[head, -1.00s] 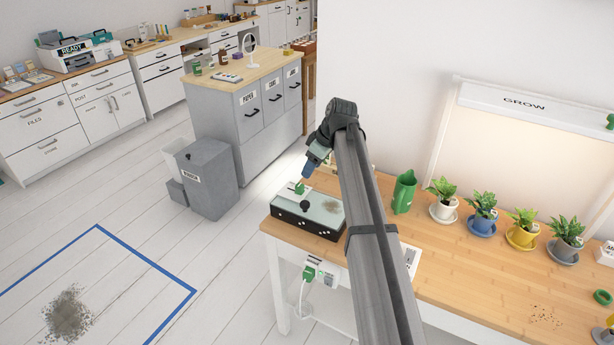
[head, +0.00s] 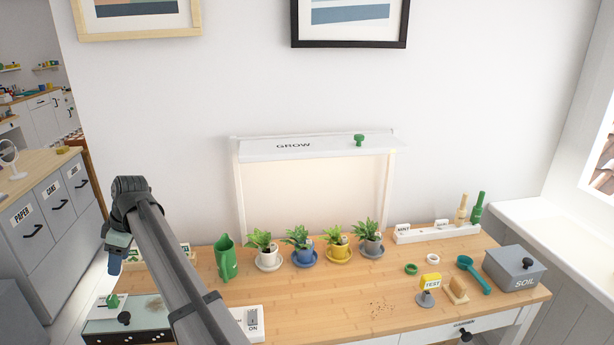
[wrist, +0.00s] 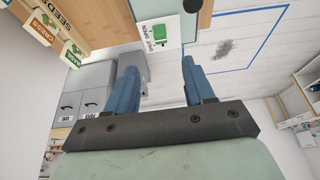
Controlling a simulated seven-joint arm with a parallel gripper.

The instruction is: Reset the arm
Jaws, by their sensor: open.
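My gripper (head: 114,266) hangs above the desk's left end, fingers pointing down. In the wrist view its two blue fingers (wrist: 158,72) are spread apart with nothing between them. Below it in the head view is a dark-sided box (head: 98,338) with a pale top and a black knob (head: 124,318). A green knob (head: 112,300) stands at the box's back left. In the wrist view a white plate with a green part (wrist: 158,33) lies beyond the fingertips, apart from them.
A green jug (head: 226,260) and several potted plants (head: 300,246) line the back of the desk (head: 310,300) under the grow lamp (head: 318,151).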

